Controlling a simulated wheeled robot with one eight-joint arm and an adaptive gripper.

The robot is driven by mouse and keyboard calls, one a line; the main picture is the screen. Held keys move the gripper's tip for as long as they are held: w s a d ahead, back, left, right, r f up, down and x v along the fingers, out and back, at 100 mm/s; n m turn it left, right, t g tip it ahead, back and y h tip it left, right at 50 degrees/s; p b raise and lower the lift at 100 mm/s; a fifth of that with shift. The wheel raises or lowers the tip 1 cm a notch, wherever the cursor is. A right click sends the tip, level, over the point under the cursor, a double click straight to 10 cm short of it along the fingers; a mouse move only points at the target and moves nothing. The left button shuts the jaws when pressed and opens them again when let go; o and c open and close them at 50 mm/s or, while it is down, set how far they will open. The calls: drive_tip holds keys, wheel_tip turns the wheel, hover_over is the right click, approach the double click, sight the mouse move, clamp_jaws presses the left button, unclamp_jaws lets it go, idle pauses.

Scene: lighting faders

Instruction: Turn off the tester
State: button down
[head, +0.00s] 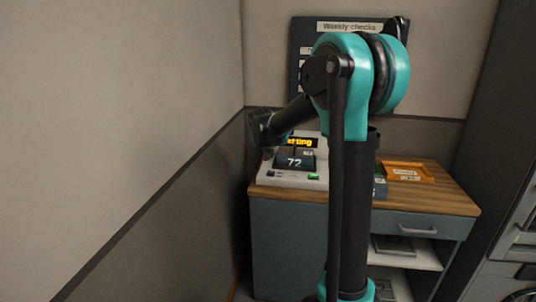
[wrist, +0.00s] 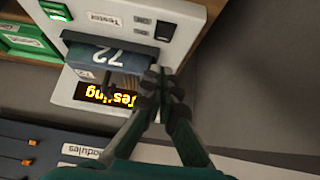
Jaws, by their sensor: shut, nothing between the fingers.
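The tester (head: 262,180) is a pale box on the left end of the wooden-topped cabinet. In the wrist view the tester (wrist: 187,15) appears upside down, with a "Tester" label. Its amber display (wrist: 105,95) reads "Testing". A dark module marked 72 (wrist: 112,55) sits in its slot. A lit green switch (wrist: 56,11) is at one front corner, and small dark buttons (wrist: 165,30) are at the other. My gripper (wrist: 165,78) is shut and empty, its fingertips over the tester's edge beside the display; contact cannot be told. In the head view my gripper (head: 264,128) is above the tester's left back.
An orange tray (head: 408,171) stands on the cabinet top (head: 450,195) to the right. A "Weekly checks" board (head: 305,30) hangs behind. A wall (head: 190,190) is close on the left.

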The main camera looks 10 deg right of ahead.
sight(271, 173)
drive_tip(key=x, duration=0.5)
wheel_tip(271, 173, down, 3)
drive_tip(key=shift+f, duration=0.15)
drive_tip(key=shift+s+f, duration=0.1)
drive_tip(key=shift+f, duration=0.45)
drive_tip(key=shift+s+f, duration=0.15)
drive_tip(key=shift+f, duration=0.15)
drive_tip(key=shift+r, duration=0.15)
drive_tip(key=shift+r, duration=0.65)
